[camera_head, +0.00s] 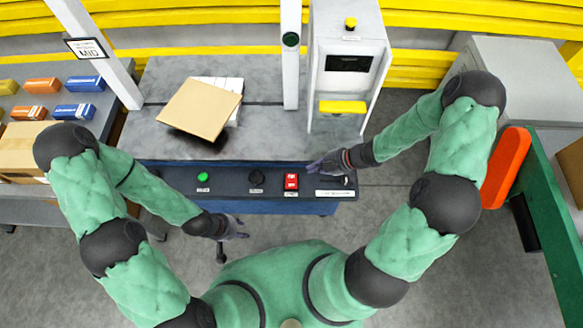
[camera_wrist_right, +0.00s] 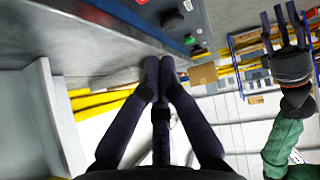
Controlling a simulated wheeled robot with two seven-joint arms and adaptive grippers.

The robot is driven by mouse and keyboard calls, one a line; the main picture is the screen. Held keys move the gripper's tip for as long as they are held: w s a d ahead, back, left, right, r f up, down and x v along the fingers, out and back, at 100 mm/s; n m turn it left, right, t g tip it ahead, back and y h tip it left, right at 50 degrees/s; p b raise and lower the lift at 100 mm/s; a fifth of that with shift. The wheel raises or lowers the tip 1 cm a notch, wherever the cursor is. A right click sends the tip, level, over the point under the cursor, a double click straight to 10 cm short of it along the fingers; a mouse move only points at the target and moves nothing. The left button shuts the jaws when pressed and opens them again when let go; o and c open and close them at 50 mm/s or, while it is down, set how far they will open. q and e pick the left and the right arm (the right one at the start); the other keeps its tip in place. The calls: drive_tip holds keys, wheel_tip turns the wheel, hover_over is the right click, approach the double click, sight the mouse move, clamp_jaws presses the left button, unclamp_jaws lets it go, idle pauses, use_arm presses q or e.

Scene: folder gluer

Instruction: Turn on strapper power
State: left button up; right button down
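The strapper's dark front panel (camera_head: 232,184) carries a red switch (camera_head: 291,181), a black knob (camera_head: 256,177) and a green button (camera_head: 203,177), each with a small label. My right gripper (camera_head: 314,169) is at the panel's right end, just right of and above the red switch; any contact is unclear. In the right wrist view its fingertips (camera_wrist_right: 159,64) are together and empty, with the knob (camera_wrist_right: 171,18) and green button (camera_wrist_right: 190,39) beyond them. My left gripper (camera_head: 242,229) hangs empty in front of the panel; its fingers look spread in the right wrist view (camera_wrist_right: 284,28).
A cardboard sheet (camera_head: 200,108) lies on the grey tabletop (camera_head: 160,77). A white column (camera_head: 347,83) with a dark screen stands behind the panel's right end. A shelf with colored boxes (camera_head: 41,85) is at left, and a green frame with an orange part (camera_head: 506,168) at right.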

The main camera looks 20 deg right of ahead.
idle(0.4)
drive_tip(key=b, duration=0.2)
hover_over(293, 179)
drive_tip(key=f, duration=0.7)
drive_tip(key=shift+s+a+f, duration=0.1)
drive_tip(key=shift+s+a, duration=0.1)
drive_tip(key=shift+s, duration=0.2)
drive_tip(key=shift+w+d+f+b, duration=0.1)
drive_tip(key=shift+f+b, duration=0.1)
drive_tip(key=shift+f, duration=0.4)
drive_tip(key=shift+w+d+f+b, duration=0.1)
drive_tip(key=shift+f+b, duration=0.05)
drive_tip(key=shift+f, duration=0.4)
drive_tip(key=shift+w+f, duration=0.15)
drive_tip(key=shift+f, duration=0.5)
